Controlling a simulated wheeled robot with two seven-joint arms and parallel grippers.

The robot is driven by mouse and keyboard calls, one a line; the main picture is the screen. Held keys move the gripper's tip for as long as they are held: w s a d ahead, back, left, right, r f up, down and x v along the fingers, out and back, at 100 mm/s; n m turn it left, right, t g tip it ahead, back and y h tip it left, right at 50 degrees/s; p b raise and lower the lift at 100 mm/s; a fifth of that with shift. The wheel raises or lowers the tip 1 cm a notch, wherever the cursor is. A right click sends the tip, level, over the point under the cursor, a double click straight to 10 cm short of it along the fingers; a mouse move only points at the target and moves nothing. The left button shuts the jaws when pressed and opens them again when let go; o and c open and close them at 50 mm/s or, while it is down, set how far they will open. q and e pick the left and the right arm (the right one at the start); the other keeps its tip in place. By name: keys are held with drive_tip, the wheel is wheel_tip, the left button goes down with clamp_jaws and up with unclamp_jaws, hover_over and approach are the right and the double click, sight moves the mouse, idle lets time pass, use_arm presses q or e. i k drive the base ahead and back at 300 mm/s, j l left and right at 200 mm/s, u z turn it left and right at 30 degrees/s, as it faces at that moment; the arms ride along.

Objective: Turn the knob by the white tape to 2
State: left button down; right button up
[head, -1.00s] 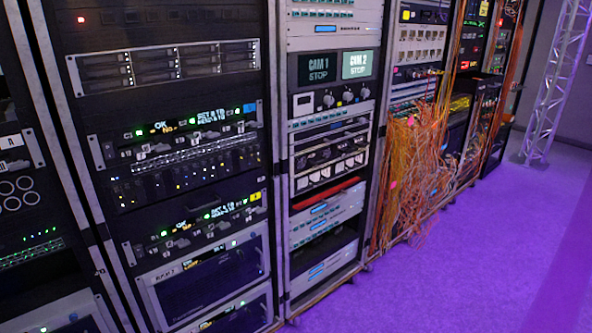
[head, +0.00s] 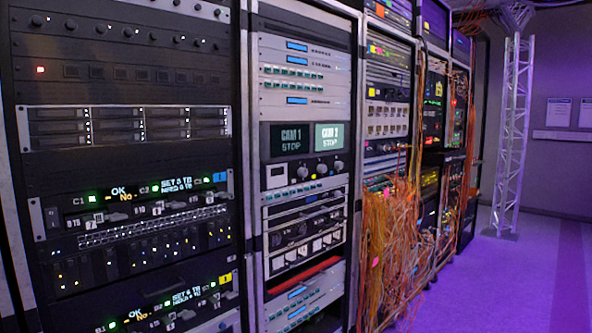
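Neither of my grippers is in the head view. No piece of white tape can be told for certain at this size. Small knobs show on the pale panel (head: 290,174) under the CAM 1 / CAM 2 screens (head: 306,138), with a white-framed dark window at its left. Two black units in the left rack have lit displays and small controls: the upper unit (head: 130,203) has a blue tag (head: 230,181), the lower unit (head: 165,305) a yellow tag (head: 225,279). Their knob markings are too small to read.
Tall equipment racks stand in a row, receding to the right. Orange cables (head: 385,240) hang thickly in front of the third rack. A white truss column (head: 512,140) stands at the back right. The purple-lit floor (head: 500,280) is clear at right.

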sight(302, 172)
drive_tip(key=i+l+z, duration=0.35)
drive_tip(key=i+l, duration=0.15)
drive_tip(key=i+l+z, duration=0.4)
drive_tip(key=i+l, duration=0.15)
